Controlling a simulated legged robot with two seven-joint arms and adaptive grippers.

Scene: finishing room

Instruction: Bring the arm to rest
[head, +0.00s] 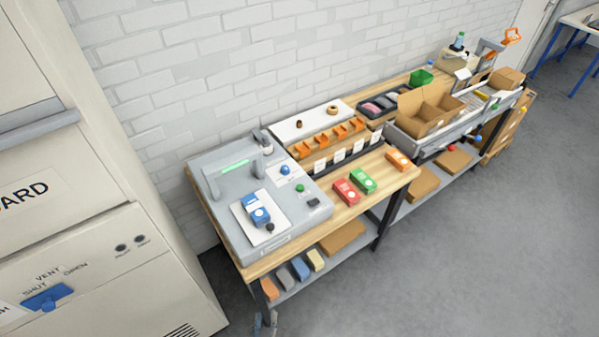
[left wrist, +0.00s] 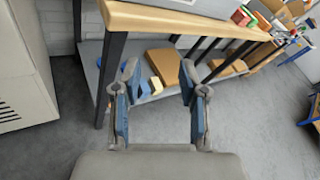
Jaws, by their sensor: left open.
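My left gripper (head: 266,322) shows only as small fingertips at the bottom edge of the head view, in front of the workbench's near end. In the left wrist view the same gripper (left wrist: 160,85) has its two blue-padded fingers spread wide with nothing between them. It hangs in front of the bench (left wrist: 180,19), apart from it, with the lower shelf beyond the fingers. My right gripper is in neither view.
A wooden-topped workbench (head: 341,212) carries a grey machine (head: 225,215), a red box (head: 346,192) and a green box (head: 363,180). A beige cabinet (head: 110,250) with a blue handle stands at left. Grey floor (head: 470,240) is clear at right.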

